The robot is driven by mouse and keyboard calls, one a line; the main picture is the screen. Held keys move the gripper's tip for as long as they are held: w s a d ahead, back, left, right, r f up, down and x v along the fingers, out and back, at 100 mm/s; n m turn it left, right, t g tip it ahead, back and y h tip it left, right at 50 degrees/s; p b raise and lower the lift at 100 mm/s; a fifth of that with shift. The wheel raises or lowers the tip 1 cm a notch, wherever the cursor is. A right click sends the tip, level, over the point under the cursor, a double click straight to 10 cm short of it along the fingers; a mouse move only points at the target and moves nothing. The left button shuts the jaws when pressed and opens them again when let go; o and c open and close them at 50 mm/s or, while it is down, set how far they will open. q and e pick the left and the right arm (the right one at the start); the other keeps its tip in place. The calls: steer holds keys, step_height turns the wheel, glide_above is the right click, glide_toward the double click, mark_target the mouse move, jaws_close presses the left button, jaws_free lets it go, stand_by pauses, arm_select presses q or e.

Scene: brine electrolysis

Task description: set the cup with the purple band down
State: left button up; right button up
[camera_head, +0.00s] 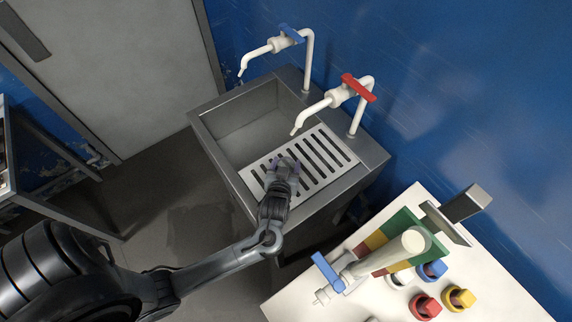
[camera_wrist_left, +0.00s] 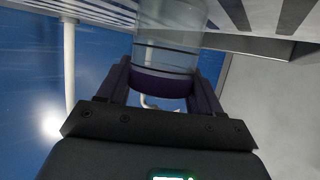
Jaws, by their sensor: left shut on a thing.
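The cup with the purple band (camera_wrist_left: 167,55) is clear glass and sits between the fingers of my left gripper (camera_wrist_left: 163,88) in the left wrist view. The purple band shows at finger level. In the head view my left gripper (camera_head: 282,176) is over the slotted drain rack (camera_head: 335,146) of the sink, near its front-left part. It is shut on the cup, which is mostly hidden there. In the wrist view the cup's far end overlaps the slotted rack; I cannot tell whether it touches. My right gripper is in neither view.
The sink basin (camera_head: 250,125) is open to the left of the rack. A blue-handled tap (camera_head: 290,38) and a red-handled tap (camera_head: 345,95) stand behind it. A white table (camera_head: 460,265) with coloured knobs and a blue-handled valve (camera_head: 328,272) stands at the lower right.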

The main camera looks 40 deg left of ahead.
arm_select(q)
steer(key=o, duration=1.3)
steer(key=shift+f, duration=0.1)
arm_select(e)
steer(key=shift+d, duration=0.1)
